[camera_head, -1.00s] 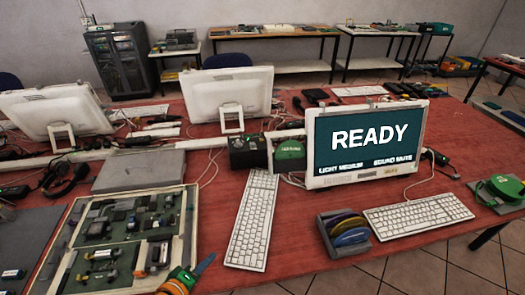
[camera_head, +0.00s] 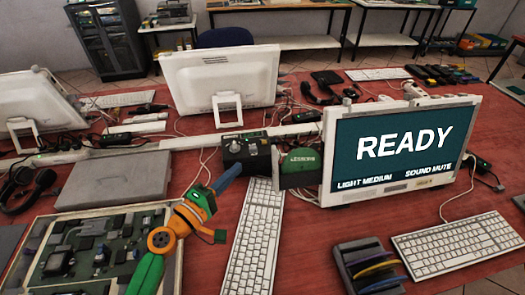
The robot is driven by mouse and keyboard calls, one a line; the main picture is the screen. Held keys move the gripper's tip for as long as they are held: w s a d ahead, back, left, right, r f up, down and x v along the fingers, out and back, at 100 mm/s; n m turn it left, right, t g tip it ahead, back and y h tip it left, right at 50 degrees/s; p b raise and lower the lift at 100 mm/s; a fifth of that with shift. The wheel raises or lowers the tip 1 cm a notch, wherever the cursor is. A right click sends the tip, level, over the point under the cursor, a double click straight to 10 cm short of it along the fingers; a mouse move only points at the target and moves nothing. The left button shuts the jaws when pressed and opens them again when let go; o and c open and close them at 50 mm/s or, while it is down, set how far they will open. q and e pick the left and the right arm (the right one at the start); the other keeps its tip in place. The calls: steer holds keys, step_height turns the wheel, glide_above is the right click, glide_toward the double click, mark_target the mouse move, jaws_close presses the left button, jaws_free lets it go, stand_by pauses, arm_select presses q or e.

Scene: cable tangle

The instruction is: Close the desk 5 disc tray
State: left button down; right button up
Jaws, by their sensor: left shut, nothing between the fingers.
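A white all-in-one computer with a READY screen (camera_head: 404,150) stands on the red desk. A dark flat piece (camera_head: 305,180) with a pale upright end plate (camera_head: 276,165) sticks out from its left side and looks like the open disc tray. A green rounded item marked LESSONS (camera_head: 301,160) is just behind or on it; I cannot tell which. My left gripper (camera_head: 236,170), with blue fingers, an orange wrist and a green arm, is shut and empty. It points up and right, left of the end plate and apart from it in the picture. My right gripper is out of view.
A grey rack (camera_head: 345,252) of coloured discs is below the screen. A panel of components (camera_head: 75,217) and a closed laptop (camera_head: 118,176) lie at left.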

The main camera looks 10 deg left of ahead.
arm_select(q)
steer(key=w+d+p, duration=0.1)
steer(key=w+d, duration=0.4)
steer(key=w, duration=0.2)
steer(key=shift+w+d+f+p, duration=0.2)
steer(key=shift+d+p, duration=0.1)
steer(key=shift+d, duration=0.1)
